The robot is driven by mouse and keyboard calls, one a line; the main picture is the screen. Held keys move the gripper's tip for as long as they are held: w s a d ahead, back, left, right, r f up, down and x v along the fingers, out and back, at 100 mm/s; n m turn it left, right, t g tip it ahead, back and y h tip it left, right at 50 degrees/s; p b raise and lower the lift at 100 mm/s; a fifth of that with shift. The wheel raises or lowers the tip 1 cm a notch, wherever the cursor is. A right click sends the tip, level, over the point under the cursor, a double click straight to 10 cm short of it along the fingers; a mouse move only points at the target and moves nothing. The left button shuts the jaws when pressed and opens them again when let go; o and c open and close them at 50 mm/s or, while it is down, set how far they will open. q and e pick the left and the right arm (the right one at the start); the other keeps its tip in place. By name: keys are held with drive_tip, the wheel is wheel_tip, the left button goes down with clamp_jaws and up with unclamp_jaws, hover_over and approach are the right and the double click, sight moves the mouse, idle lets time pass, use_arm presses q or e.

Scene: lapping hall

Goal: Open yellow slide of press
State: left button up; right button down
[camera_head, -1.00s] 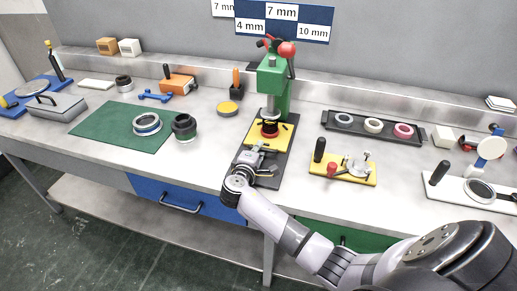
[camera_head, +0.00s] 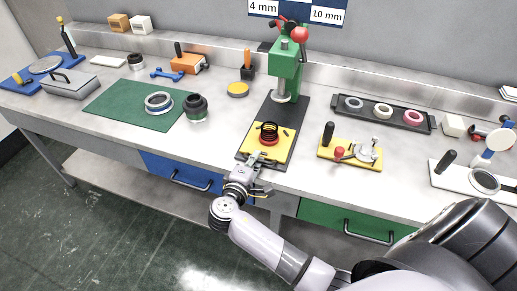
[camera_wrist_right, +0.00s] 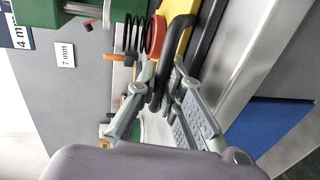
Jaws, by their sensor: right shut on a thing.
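The green press (camera_head: 287,65) stands on a dark base plate (camera_head: 293,108) at the back middle of the bench. Its yellow slide (camera_head: 252,145) sits at the front end of the base, drawn forward clear of the ram. A black coil (camera_head: 268,129) and a red ring (camera_head: 268,142) are on the slide. My right gripper (camera_head: 254,168) is at the slide's front edge. In the right wrist view its fingers (camera_wrist_right: 163,88) are shut on the slide's black handle (camera_wrist_right: 174,45). The left gripper is not in view.
Right of the slide is a yellow plate with a clamp (camera_head: 350,152); beyond it lies a dark tray of rings (camera_head: 415,125). To the left are a dark ring (camera_head: 196,108) and a green mat (camera_head: 115,108). A blue drawer (camera_head: 165,170) and green drawer (camera_head: 330,215) are below.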

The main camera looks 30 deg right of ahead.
drive_tip(key=c, duration=2)
unclamp_jaws()
drive_tip(key=shift+o, duration=0.2)
drive_tip(key=v, duration=1.2)
